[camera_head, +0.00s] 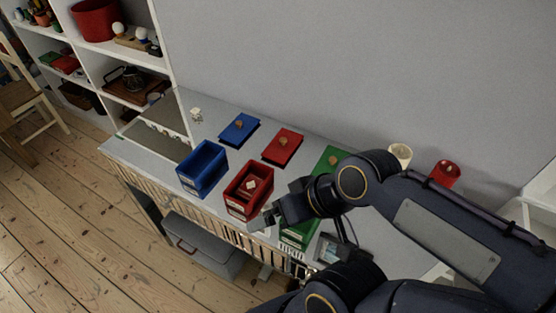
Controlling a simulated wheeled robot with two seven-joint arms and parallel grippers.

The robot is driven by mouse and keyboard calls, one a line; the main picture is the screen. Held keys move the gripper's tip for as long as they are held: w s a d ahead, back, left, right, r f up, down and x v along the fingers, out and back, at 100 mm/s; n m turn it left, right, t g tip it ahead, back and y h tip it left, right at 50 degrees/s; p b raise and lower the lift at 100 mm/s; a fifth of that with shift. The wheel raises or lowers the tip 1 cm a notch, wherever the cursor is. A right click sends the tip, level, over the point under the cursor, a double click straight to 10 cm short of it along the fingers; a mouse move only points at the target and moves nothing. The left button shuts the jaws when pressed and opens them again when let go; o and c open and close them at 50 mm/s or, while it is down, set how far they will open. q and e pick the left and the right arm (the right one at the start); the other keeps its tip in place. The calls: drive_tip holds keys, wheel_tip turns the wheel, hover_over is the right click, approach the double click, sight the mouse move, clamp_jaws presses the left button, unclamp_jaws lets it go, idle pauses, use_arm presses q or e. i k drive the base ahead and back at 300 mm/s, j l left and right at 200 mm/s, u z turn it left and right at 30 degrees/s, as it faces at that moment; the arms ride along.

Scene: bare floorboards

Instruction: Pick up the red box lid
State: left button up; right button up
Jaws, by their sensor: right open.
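The red box lid (282,146) lies flat on the table behind the red box, with a small brown knob on top. The open red box (239,200) holds a small pale item. My right gripper (262,222) is open at the front right of the red box, apart from the lid. My right arm comes in from the right and covers part of the green box (298,236) and part of the green lid (328,158). My left gripper is not in view.
A blue box (202,168) and blue lid (239,129) stand left of the red ones. A cream cup (400,154) and red candle (444,173) are at the back right. A shelf (100,48) is at the left. A grey bin (203,246) sits under the table.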

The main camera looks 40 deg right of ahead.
sight(279, 151)
drive_tip(key=z, duration=1.3)
